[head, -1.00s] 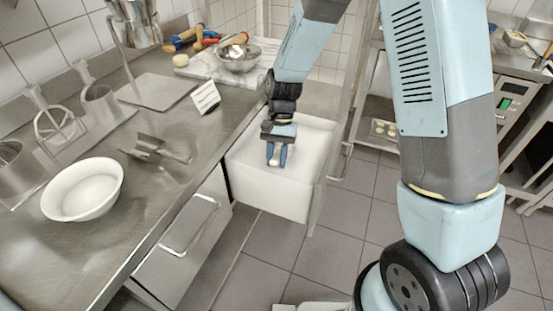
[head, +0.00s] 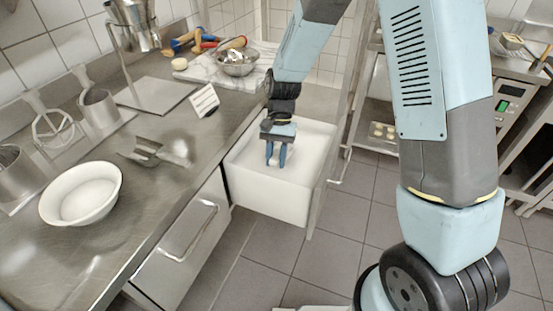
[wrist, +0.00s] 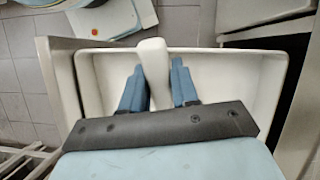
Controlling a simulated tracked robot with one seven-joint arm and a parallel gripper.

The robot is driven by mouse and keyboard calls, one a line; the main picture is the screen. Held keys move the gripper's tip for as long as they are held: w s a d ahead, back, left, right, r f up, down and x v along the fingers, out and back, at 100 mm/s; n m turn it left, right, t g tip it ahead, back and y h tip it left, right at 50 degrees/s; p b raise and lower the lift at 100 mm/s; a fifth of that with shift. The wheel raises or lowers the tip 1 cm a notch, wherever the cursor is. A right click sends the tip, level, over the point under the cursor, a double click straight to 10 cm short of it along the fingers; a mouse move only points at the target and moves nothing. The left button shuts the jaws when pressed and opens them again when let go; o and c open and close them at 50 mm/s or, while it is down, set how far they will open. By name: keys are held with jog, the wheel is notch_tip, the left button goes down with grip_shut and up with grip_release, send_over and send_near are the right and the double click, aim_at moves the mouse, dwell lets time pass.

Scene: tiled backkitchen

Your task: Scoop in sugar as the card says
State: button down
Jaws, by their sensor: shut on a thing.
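A white bin (head: 268,194) stands out beside the counter, with white contents, perhaps sugar. My gripper (head: 276,156) points down into it. In the wrist view, my gripper (wrist: 157,92) has its blue fingers on either side of a white handle-like piece (wrist: 153,62), probably a scoop handle, and is shut on it. The scoop's working end is hidden or cannot be made out. A small white card with dark lines (head: 205,101) stands on the counter left of the bin; its text is too small to read. An empty-looking white bowl (head: 82,194) sits at the counter's near left.
A shiny metal tool (head: 150,151) lies between bowl and bin. A scale-like metal stand (head: 155,94), a metal bowl (head: 238,64) on a marble board and several utensils occupy the back. The counter's front edge and drawer handle (head: 190,232) lie left of the bin.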

jog(key=shift+r, duration=3.25)
notch_tip(320, 180, up, 12)
jog(key=t, duration=0.3)
jog(key=shift+t+h, duration=0.3)
jog(key=shift+d, duration=0.1)
